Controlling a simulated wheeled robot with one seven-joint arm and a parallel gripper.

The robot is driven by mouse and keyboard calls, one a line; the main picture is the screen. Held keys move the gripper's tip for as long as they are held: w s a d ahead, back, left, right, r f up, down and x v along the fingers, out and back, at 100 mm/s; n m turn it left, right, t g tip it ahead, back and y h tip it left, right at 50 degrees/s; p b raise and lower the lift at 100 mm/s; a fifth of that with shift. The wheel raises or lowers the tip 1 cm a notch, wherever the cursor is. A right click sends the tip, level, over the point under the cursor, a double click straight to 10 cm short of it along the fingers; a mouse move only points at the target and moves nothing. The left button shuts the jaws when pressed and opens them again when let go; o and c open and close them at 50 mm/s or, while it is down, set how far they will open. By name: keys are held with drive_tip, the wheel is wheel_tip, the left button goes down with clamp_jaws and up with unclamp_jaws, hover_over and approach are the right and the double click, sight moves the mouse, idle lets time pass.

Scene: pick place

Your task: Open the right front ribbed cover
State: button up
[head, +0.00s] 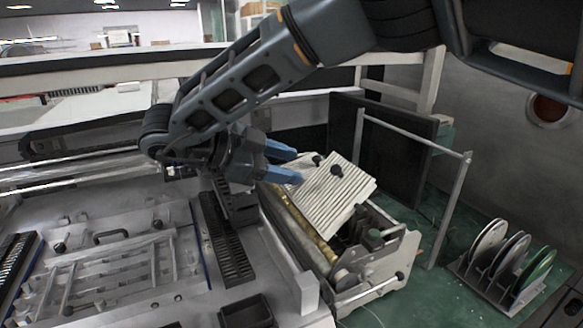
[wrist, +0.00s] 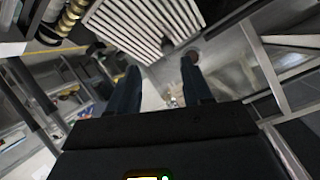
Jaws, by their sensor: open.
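The light ribbed cover (head: 326,200) sits on the long machine (head: 375,272) at the middle right and is tilted up, with inner parts of the machine showing below it. It has dark knobs on its face. The ribbed cover also shows at the top of the wrist view (wrist: 135,22). My gripper (head: 291,165) has blue fingers, spread apart with nothing between them. It is at the cover's upper left edge; I cannot tell whether it touches. In the wrist view the fingers (wrist: 162,85) point toward the cover's lower part.
A rack of discs (head: 502,262) stands on the green surface at the right. A metal frame (head: 452,205) and a dark panel (head: 397,150) stand behind the machine. A black slotted strip (head: 225,240) and a dark bin (head: 246,311) are to the left. Green surface lies free between machine and rack.

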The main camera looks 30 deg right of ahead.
drive_tip(key=v, duration=0.6)
drive_tip(key=shift+b, duration=0.4)
drive_tip(key=shift+a, duration=0.1)
drive_tip(key=shift+s, duration=0.1)
